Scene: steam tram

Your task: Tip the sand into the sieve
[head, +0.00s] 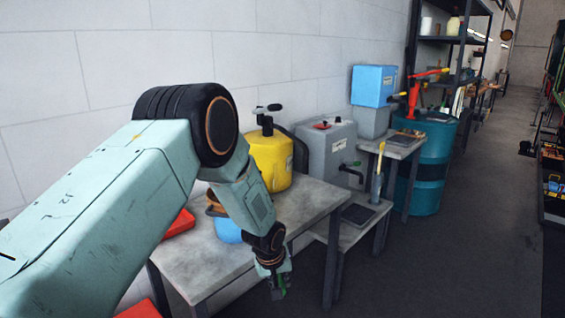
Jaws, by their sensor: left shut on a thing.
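My left arm reaches in from the left, over a grey table (318,197). My left gripper (278,287) hangs low by the table's front edge and is shut on a small dark thing with some green, too small and covered to name. A blue rounded thing (228,232) stands on the table, partly hidden behind my arm. I cannot make out any sand or a sieve for certain. My right gripper is not in view.
A yellow canister (270,160) stands at the table's back. A grey box (325,145), a blue box (374,85) and a teal drum (432,165) stand farther right. A red thing (180,223) lies left. The floor (450,265) at right is clear.

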